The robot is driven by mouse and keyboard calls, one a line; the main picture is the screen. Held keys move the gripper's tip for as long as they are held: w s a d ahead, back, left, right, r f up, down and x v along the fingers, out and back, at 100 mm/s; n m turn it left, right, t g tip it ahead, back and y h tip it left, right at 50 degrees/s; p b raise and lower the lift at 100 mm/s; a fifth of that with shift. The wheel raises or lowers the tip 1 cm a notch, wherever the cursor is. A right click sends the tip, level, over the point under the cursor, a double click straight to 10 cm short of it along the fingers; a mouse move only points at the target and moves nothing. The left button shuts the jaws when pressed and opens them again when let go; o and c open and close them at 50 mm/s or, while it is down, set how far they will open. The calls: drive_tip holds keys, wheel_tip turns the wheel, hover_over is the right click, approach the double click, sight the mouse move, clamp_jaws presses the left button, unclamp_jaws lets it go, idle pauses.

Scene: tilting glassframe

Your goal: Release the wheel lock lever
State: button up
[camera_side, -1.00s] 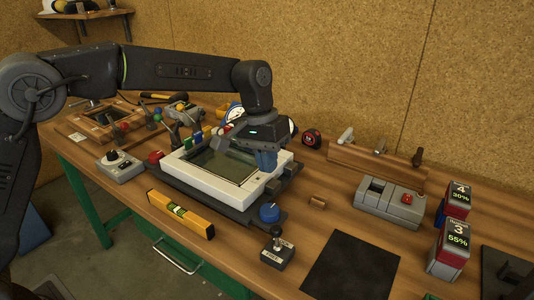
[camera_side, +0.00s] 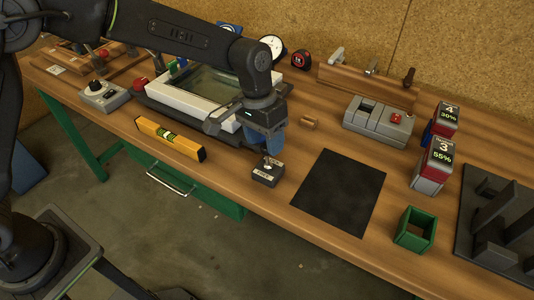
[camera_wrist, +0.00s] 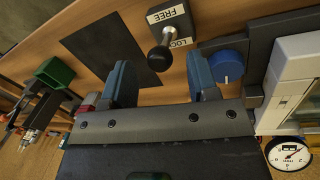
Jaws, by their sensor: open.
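The wheel lock lever (camera_wrist: 160,58) is a short stick with a black round knob on a dark box (camera_wrist: 173,20) marked FREE and LOCK. In the wrist view its knob leans towards the LOCK side, though the viewing angle makes the exact tilt unclear. My gripper (camera_wrist: 163,80) is open, its two blue-grey fingers on either side of the knob's line, apart from it. In the side view the lever box (camera_side: 268,176) sits on the bench just below my gripper (camera_side: 272,145), which hides the upper part of the lever.
A blue knob (camera_wrist: 228,66) and the white glass frame (camera_wrist: 291,75) are close on the right in the wrist view. A black mat (camera_side: 338,190) lies right of the lever box. A yellow level (camera_side: 170,139) lies to the left. A green open box (camera_side: 415,230) stands farther right.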

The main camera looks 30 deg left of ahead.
drive_tip(key=f, duration=0.4)
drive_tip(key=shift+d+f, duration=0.4)
clamp_jaws()
